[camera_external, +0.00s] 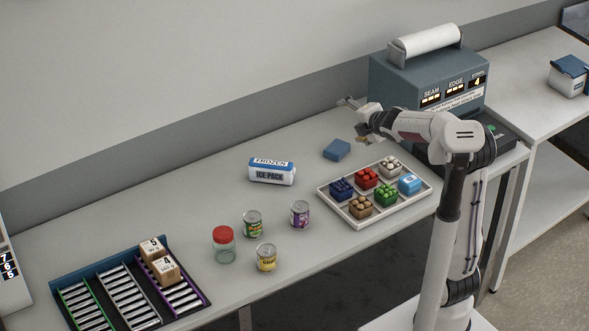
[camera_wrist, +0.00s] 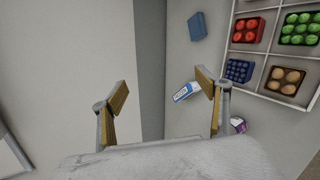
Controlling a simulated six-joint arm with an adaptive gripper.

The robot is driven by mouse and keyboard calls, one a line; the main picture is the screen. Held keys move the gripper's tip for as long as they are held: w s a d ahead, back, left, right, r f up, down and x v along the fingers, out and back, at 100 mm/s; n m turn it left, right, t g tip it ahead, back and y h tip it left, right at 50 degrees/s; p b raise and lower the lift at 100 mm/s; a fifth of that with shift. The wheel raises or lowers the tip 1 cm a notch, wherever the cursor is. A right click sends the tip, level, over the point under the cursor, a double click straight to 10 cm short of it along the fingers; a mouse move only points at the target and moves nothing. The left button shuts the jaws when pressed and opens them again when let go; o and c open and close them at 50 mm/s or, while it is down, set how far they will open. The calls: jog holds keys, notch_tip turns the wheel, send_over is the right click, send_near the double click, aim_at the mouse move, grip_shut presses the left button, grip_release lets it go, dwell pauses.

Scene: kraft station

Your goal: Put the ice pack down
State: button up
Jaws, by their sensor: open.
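The ice pack (camera_external: 272,172) is a white and blue block with a label reading FROZEN ICE PACK. It rests on the table, left of the tray of fruit. In the wrist view the ice pack (camera_wrist: 186,91) shows beside the right finger, partly hidden by it. My gripper (camera_external: 352,118) is raised above the back of the table near the blue-grey machine, away from the ice pack. In the wrist view my gripper (camera_wrist: 160,92) has its fingers spread wide, with nothing between them.
A white divided tray (camera_external: 345,219) holds several produce baskets. A blue block (camera_external: 336,149) lies behind it. A rack (camera_external: 120,296) with two boxes is at far left. A machine (camera_external: 427,80) stands back right.

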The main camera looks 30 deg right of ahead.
jog(key=s+a+f+m+g, duration=0.2)
jog(key=s+m, duration=0.4)
jog(key=s, duration=0.5)
jog(key=s+a+f+m+g+y, duration=0.1)
jog(key=s+a+f+m+g, duration=0.1)
jog(key=s+a+m, duration=0.2)
jog(key=s+a+f+m+g+y, duration=0.1)
jog(key=s+m, duration=0.8)
jog(key=s, duration=1)
jog(key=a+f+g, duration=0.1)
jog(key=a, duration=0.1)
jog(key=shift+s+a+f, duration=0.15)
jog(key=shift+a+f, duration=0.15)
jog(key=shift+f, duration=0.1)
